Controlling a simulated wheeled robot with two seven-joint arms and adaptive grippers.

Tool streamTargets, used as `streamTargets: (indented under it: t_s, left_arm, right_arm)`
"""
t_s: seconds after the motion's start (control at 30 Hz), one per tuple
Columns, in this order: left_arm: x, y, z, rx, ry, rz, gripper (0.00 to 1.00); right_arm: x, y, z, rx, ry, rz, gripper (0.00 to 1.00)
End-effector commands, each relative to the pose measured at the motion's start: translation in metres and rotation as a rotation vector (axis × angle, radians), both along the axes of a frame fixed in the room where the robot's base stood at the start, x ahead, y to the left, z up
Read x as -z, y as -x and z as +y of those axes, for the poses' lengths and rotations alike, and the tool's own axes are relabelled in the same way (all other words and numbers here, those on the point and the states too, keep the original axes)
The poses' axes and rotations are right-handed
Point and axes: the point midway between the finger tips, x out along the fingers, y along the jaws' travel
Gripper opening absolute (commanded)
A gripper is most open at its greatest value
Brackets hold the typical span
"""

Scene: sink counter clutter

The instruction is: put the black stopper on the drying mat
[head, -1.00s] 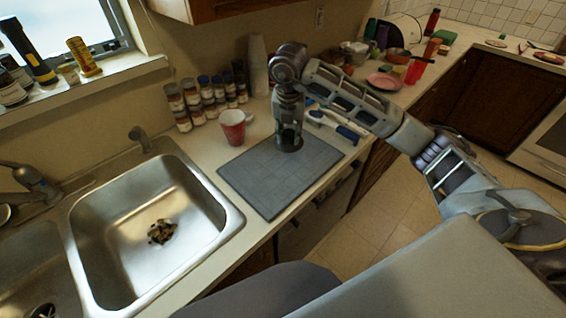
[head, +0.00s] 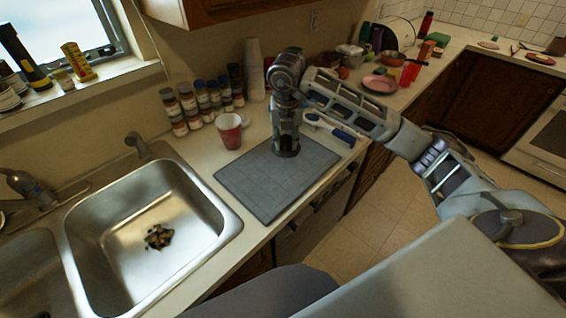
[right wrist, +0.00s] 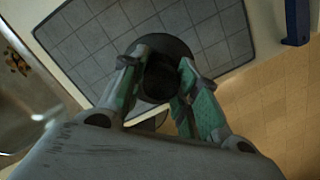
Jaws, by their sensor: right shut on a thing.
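The black stopper (right wrist: 178,47) is a dark round disc with a knob, seen between the fingers in the right wrist view. My right gripper (right wrist: 160,80) is shut on its knob. In the head view the right gripper (head: 285,142) points straight down over the back right part of the grey drying mat (head: 250,192), with the stopper's dark rim (head: 286,154) at its tip. The stopper is at or very close to the mat's surface; I cannot tell whether it touches. The mat also shows in the right wrist view (right wrist: 85,45). My left gripper is not in view.
A red cup (head: 229,131) stands behind the mat, near several spice jars (head: 190,108). A blue-and-white brush (head: 335,130) lies to the right of the mat. The steel sink (head: 150,235) is at left. The front of the mat is clear.

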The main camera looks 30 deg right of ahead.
Motion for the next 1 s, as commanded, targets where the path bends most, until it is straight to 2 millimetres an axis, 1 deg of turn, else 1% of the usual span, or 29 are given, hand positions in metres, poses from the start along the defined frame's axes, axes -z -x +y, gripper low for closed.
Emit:
streamTargets:
  t_s: [0.13, 0.3, 0.4, 0.53, 0.87, 1.0]
  left_arm:
    - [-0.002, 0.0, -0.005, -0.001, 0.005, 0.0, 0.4]
    - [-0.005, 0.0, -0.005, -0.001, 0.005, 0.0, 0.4]
    - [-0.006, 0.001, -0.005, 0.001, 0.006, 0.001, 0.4]
    - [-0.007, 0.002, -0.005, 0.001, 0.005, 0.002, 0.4]
    - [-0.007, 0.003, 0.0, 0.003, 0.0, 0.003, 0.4]
    - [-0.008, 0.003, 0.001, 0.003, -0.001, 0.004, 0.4]
  right_arm:
    - [0.017, 0.001, 0.0, 0.0, 0.001, 0.004, 0.08]
    - [0.039, 0.001, 0.0, 0.001, 0.0, 0.003, 0.08]
    - [0.049, 0.001, 0.0, 0.001, 0.001, 0.002, 0.08]
    - [0.054, 0.0, 0.0, 0.0, 0.0, 0.001, 0.08]
    - [0.056, 0.0, 0.0, 0.0, 0.0, 0.001, 0.08]
    - [0.065, 0.001, 0.0, 0.0, 0.001, 0.003, 0.08]
